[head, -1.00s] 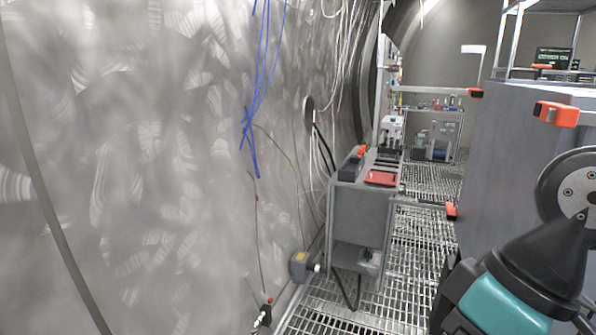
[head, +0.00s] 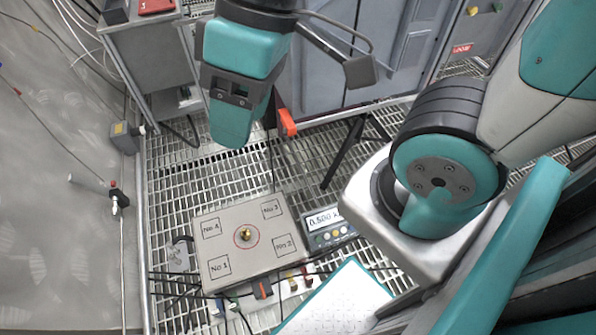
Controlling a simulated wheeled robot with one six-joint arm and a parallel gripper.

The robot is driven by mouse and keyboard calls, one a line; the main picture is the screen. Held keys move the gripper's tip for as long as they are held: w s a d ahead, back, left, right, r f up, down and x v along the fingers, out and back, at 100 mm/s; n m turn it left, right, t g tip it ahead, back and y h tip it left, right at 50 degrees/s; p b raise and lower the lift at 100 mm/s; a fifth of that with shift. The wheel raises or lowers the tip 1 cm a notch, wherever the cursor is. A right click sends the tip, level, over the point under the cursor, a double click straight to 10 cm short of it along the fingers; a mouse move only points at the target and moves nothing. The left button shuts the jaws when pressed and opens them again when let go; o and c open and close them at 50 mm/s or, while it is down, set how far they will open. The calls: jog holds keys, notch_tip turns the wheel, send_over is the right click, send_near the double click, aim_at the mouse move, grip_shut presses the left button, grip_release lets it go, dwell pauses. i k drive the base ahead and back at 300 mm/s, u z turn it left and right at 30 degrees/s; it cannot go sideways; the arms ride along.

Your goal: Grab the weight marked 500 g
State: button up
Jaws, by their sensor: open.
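A small brass weight (head: 245,233) stands upright inside a red circle at the middle of a grey square plate (head: 225,252). Its own marking is too small to read. A display (head: 323,219) beside the plate reads about 0.500 k, its end cut off from sight. The plate has boxes marked No 1 to No 4, and no weight shows in them. My gripper (head: 232,125) is at the top middle in the head view, above and behind the plate, apart from the weight. It is open, and I see nothing held in it.
A white-topped board with teal edges (head: 340,303) lies in front. Cables run along the plate's front edge. The curved steel wall (head: 45,220) is at left, beyond grating floor.

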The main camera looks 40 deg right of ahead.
aim_at(246, 236)
jog(key=z, duration=0.65)
jog(key=k, duration=1.25)
jog(key=u, duration=0.7)
jog(key=i, duration=0.5)
jog(key=z, duration=0.05)
